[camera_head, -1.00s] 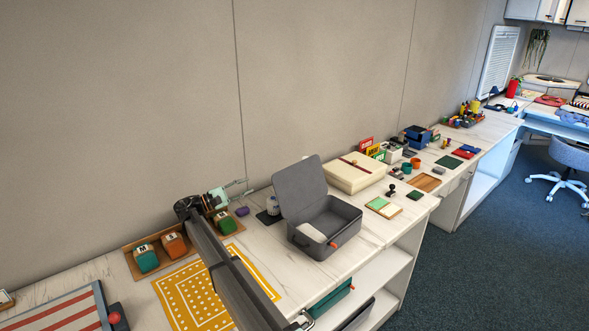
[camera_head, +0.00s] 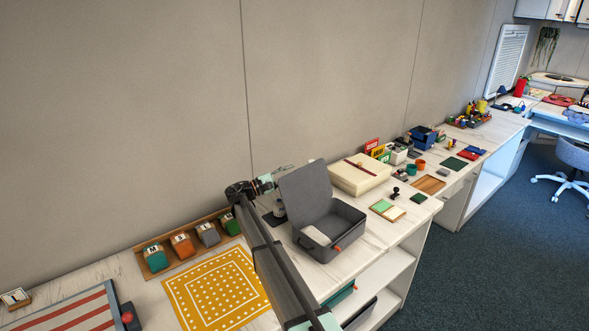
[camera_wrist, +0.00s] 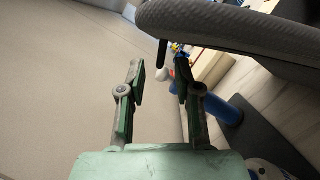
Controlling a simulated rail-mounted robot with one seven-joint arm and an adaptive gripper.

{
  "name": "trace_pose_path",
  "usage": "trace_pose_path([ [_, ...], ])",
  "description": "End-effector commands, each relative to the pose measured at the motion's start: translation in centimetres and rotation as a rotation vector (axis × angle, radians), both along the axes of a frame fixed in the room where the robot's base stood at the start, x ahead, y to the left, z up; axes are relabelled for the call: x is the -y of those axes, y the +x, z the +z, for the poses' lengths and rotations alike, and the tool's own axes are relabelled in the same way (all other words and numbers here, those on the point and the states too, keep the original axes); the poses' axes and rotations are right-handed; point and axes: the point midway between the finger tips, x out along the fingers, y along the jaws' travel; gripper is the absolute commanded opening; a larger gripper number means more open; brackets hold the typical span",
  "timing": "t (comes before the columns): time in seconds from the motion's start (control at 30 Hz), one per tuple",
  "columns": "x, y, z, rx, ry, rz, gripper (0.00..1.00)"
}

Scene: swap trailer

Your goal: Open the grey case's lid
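The grey case (camera_head: 345,222) stands on the white worktop with its lid (camera_head: 304,192) raised, leaning back slightly past upright. Its inside shows, with a pale rounded object (camera_head: 316,235) in it and an orange-red latch (camera_head: 338,248) at the front. My gripper (camera_head: 286,170) is behind the lid near its upper left corner, close to the wall. In the wrist view my gripper (camera_wrist: 160,78) has its two fingers apart with nothing held between them. The lid's grey textured edge (camera_wrist: 230,25) passes close above the right finger; contact cannot be told.
A cream box (camera_head: 360,180) stands right of the case. A dark mat (camera_wrist: 265,140) and a blue cylinder (camera_wrist: 218,106) lie beside my gripper in the wrist view. A wooden tray of coloured blocks (camera_head: 190,260) and a yellow dotted mat (camera_head: 215,290) are to the left.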

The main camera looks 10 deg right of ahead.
Motion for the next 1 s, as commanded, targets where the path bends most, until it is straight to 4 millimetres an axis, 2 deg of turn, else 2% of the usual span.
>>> trace_pose_path([
  [0.2,1.7,0.4,0.4,0.000,0.000,0.000,0.33],
  [0.53,1.9,0.5,0.4,0.000,0.000,0.000,0.33],
  [0.57,1.9,0.5,0.4,0.000,0.000,0.000,0.26],
  [0.63,1.9,0.5,0.4,0.000,0.000,0.000,0.01],
  [1.0,2.2,0.0,0.5,0.029,0.021,-0.001,0.00],
])
